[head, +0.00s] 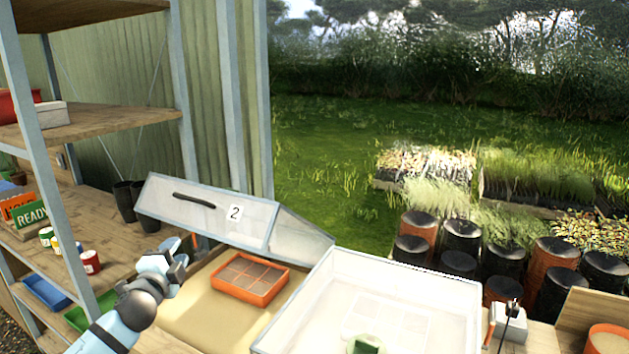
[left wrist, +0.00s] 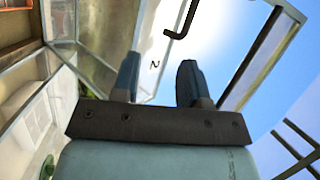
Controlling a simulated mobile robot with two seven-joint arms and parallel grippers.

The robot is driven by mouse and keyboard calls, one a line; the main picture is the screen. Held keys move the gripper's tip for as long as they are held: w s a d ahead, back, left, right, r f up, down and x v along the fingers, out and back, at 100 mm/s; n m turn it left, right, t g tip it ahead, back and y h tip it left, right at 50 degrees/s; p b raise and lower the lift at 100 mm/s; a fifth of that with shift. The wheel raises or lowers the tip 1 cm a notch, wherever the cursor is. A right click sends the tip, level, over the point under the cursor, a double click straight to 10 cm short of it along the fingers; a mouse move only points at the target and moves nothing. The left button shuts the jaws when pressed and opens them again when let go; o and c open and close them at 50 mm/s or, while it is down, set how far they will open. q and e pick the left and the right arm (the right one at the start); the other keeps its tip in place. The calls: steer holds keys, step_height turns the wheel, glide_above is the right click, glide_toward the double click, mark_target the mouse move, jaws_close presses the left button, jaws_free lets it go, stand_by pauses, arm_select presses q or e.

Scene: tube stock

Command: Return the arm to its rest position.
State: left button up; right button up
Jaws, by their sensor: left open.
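My left arm comes in from the lower left in the head view. Its gripper (head: 184,246) is in front of the raised lid marked 2 (head: 165,208), left of an orange tray (head: 250,279). In the left wrist view the two blue fingers of my left gripper (left wrist: 158,75) stand apart with nothing between them. Beyond them show the lid's number 2 and its dark handle (left wrist: 181,22). Whether the gripper touches the lid cannot be told. My right gripper is in neither view.
Wooden shelves on a grey metal frame (head: 185,150) stand close on the left, with small cans (head: 90,262) and dark pots (head: 128,200). A clear-walled box (head: 420,290) stands right of the orange tray. Several black and terracotta pots (head: 461,236) are at the right.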

arm_select(q)
steer(key=s+d+f+n+g+h+p, duration=0.1)
steer(key=s+d+f+n+g, duration=0.4)
steer(key=s+f, duration=0.75)
steer(key=s+d+f+n+g+h+p, duration=0.1)
steer(key=s+d+f+n, duration=0.3)
steer(key=s+d+f, duration=0.65)
steer(key=s+f+n+g, duration=0.1)
steer(key=s+f+n, duration=0.1)
steer(key=s+f, duration=0.2)
steer(key=s+f+n+g, duration=0.1)
steer(key=s+f+n, duration=0.1)
steer(key=s, duration=0.9)
steer(key=shift+d+f+h, duration=0.4)
steer(key=shift+d+f, duration=0.05)
steer(key=shift+f, duration=0.45)
steer(key=shift+w, duration=0.1)
